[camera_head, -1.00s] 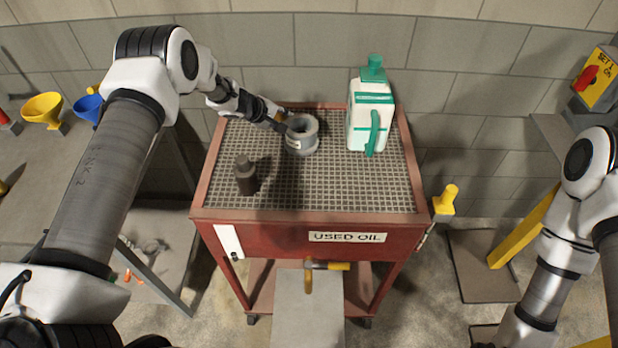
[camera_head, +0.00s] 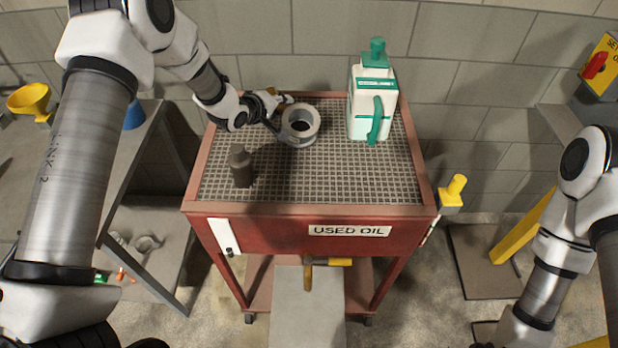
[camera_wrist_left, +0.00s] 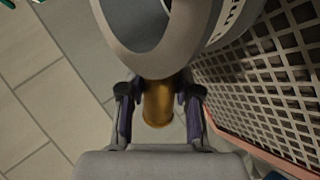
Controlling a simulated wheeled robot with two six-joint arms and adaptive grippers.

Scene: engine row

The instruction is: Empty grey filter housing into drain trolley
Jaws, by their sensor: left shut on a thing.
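The grey filter housing (camera_head: 301,126) is an open ring-like cup over the grate of the red drain trolley (camera_head: 318,209), marked USED OIL. Its open top faces the head camera. In the left wrist view the housing (camera_wrist_left: 150,66) fills the top middle, and a brass-coloured stub (camera_wrist_left: 157,103) sits between the fingers of my left gripper (camera_wrist_left: 158,108). I cannot tell whether the housing touches the grate. No liquid is seen coming out. My right gripper is out of view.
A white and green jug (camera_head: 372,100) stands at the trolley's back right. A yellow handle (camera_head: 453,190) sticks out at the right. A yellow funnel (camera_head: 30,101) stands far left. The grate's front right is clear.

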